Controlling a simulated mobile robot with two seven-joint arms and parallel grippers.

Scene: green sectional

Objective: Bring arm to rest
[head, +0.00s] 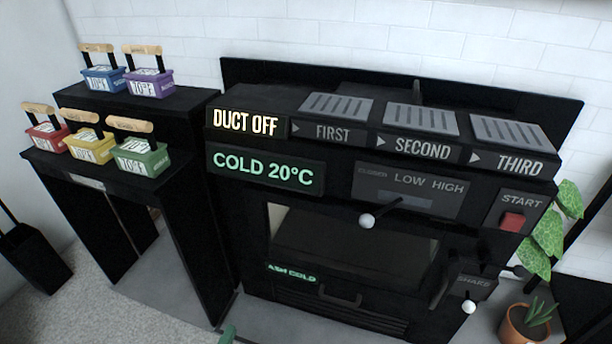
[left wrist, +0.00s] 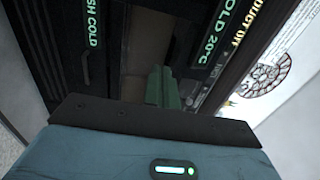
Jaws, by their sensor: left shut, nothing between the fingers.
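My left gripper shows in the head view only as a small green tip (head: 228,334) at the bottom edge, in front of the black machine. In the left wrist view its green fingers (left wrist: 158,86) are together, with nothing between them. They point toward the front of the machine and look apart from it, though the exact gap is hard to tell. Most of the left arm is out of the head view. My right gripper is in neither view.
The black machine (head: 340,225) has a lever with a white knob (head: 367,221) and a red start button (head: 512,222). A stepped black stand (head: 185,103) at left holds several coloured baskets. A potted plant (head: 527,322) stands at right. Grey floor lies in front.

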